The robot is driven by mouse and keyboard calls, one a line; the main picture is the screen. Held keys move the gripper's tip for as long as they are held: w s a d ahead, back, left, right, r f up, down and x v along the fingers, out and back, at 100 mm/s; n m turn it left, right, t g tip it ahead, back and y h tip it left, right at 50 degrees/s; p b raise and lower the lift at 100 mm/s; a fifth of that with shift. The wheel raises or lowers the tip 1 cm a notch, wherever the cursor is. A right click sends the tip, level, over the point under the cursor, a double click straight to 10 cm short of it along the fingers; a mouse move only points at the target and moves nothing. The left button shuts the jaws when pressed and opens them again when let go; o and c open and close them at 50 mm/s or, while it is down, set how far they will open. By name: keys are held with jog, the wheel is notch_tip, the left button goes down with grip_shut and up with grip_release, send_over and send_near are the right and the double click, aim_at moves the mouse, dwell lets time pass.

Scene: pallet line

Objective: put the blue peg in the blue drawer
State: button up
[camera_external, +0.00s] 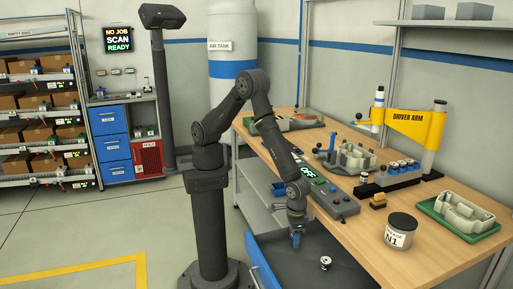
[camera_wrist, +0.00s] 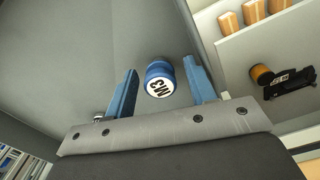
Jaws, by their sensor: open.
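The open drawer (camera_external: 262,262) has a blue front and a dark grey inside, and it sticks out from under the workbench. A small peg (camera_external: 325,262) with a pale labelled end lies or stands on the drawer's floor. In the wrist view a blue peg (camera_wrist: 159,72) with a white end marked in black shows between my two blue fingers, with gaps on both sides. It looks like the same peg. My gripper (camera_external: 296,241) is open and points down over the drawer, left of the peg in the external view. Its fingers show in the wrist view (camera_wrist: 162,66).
The workbench (camera_external: 345,215) carries a control box (camera_external: 335,202), a grey jar (camera_external: 400,230), a green tray (camera_external: 465,215) and a yellow driver arm (camera_external: 412,125). A cabinet with blue drawers (camera_external: 116,147) stands at the far left. Open floor lies left of my base.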

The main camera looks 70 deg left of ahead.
notch_tip(320, 180, up, 12)
dwell(0.4)
jog(key=shift+f, duration=0.1)
notch_tip(320, 180, down, 12)
jog(key=shift+r, duration=0.1)
jog(key=shift+d, duration=0.1)
jog(key=shift+r, duration=1.65)
jog(key=shift+f, duration=0.15)
